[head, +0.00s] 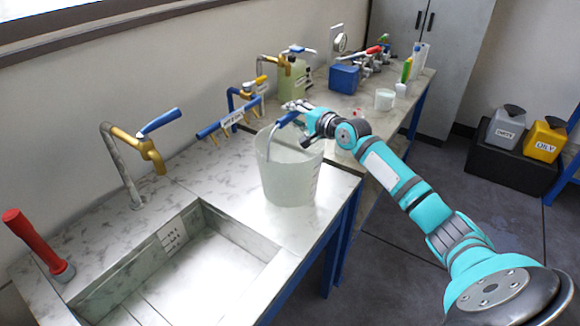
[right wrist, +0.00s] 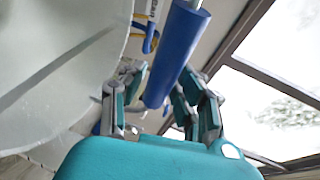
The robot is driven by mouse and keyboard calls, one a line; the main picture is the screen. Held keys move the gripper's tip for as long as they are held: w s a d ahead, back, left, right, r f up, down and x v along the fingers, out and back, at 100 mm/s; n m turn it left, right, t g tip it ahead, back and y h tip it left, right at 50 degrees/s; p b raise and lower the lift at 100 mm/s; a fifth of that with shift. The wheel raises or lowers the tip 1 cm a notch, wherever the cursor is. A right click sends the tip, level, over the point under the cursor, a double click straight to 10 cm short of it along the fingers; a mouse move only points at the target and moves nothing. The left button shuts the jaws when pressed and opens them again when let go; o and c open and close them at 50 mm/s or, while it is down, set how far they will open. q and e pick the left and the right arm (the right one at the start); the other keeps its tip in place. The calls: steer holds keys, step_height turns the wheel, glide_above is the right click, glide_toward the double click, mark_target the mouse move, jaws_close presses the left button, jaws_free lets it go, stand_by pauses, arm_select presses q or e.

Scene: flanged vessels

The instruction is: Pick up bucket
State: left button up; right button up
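The bucket (head: 287,178) is translucent white and stands upright on the counter, right of the sink. Its blue handle grip (head: 287,119) is raised at the rim and shows large in the right wrist view (right wrist: 178,50). My right gripper (head: 297,110) is at the handle, above the bucket's far rim. In the right wrist view its fingers (right wrist: 158,88) stand apart on either side of the blue grip, with a visible gap on the left. The bucket's pale wall (right wrist: 60,70) fills the left of that view. My left gripper is not in view.
A sink (head: 200,270) with a brass tap (head: 150,150) and a red-handled post (head: 38,245) lie left of the bucket. A blue-handled rack (head: 228,122) stands behind. A blue box (head: 344,79) and a white cup (head: 385,99) are farther along the counter.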

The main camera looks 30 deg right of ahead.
jaws_close()
steer(key=shift+r, duration=0.1)
stand_by(0.3)
